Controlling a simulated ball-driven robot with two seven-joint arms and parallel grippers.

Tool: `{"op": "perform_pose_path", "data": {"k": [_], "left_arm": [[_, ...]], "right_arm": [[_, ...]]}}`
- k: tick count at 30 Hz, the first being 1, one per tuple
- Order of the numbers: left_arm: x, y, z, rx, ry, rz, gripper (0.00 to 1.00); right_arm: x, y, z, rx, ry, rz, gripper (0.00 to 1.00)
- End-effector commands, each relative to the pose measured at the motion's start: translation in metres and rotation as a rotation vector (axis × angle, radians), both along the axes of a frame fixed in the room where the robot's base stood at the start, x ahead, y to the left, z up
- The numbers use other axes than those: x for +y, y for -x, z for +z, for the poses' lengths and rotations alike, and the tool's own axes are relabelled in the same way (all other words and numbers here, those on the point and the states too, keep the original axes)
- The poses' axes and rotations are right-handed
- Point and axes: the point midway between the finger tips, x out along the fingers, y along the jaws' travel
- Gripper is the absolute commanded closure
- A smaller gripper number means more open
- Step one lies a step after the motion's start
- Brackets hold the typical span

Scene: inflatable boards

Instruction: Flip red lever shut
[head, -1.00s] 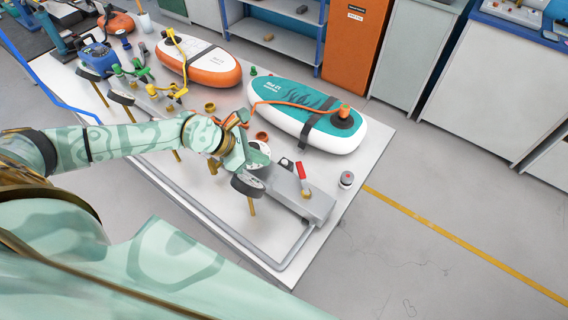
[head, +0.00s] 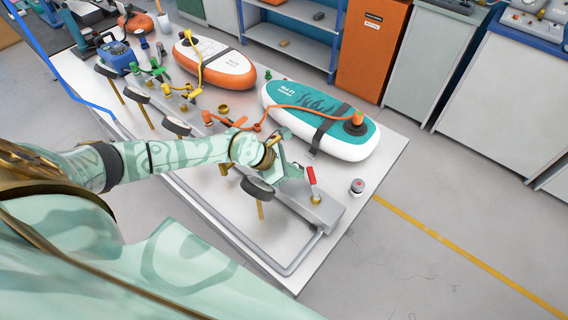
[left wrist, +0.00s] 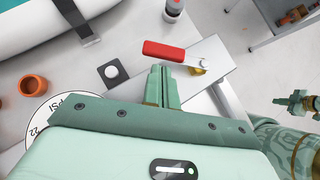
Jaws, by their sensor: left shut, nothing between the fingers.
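The red lever (head: 311,175) stands up from a brass valve (head: 316,199) at the near right end of the grey manifold bar (head: 300,208). In the left wrist view the red lever (left wrist: 165,51) extends left from its pivot over the bar. My left gripper (head: 292,170) is shut and empty, just left of the lever. In the left wrist view its closed fingertips (left wrist: 163,72) are just below the red handle. I cannot tell whether they touch it.
A teal and white board (head: 325,115) with an orange hose lies behind the bar. A black round gauge (head: 257,188) stands in front of my wrist. A small pot with a red top (head: 357,186) sits near the table's right edge. An orange and white board (head: 215,65) lies farther back.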

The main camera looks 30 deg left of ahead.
Motion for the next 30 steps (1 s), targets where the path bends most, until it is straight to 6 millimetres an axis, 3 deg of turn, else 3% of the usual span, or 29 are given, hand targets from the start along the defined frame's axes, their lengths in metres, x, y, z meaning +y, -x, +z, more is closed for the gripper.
{"op": "perform_pose_path", "data": {"k": [5,17,30], "left_arm": [[-0.007,-0.006,-0.009,0.001,-0.001,0.0,1.0],[-0.007,-0.006,-0.01,0.001,-0.001,-0.003,1.0],[-0.009,-0.013,-0.013,0.001,-0.001,-0.083,1.0]], "right_arm": [[0.002,0.0,-0.003,0.001,-0.002,-0.001,1.0],[0.002,0.0,-0.004,0.0,-0.002,-0.001,1.0],[0.002,0.003,-0.032,0.008,-0.002,0.0,1.0]]}}
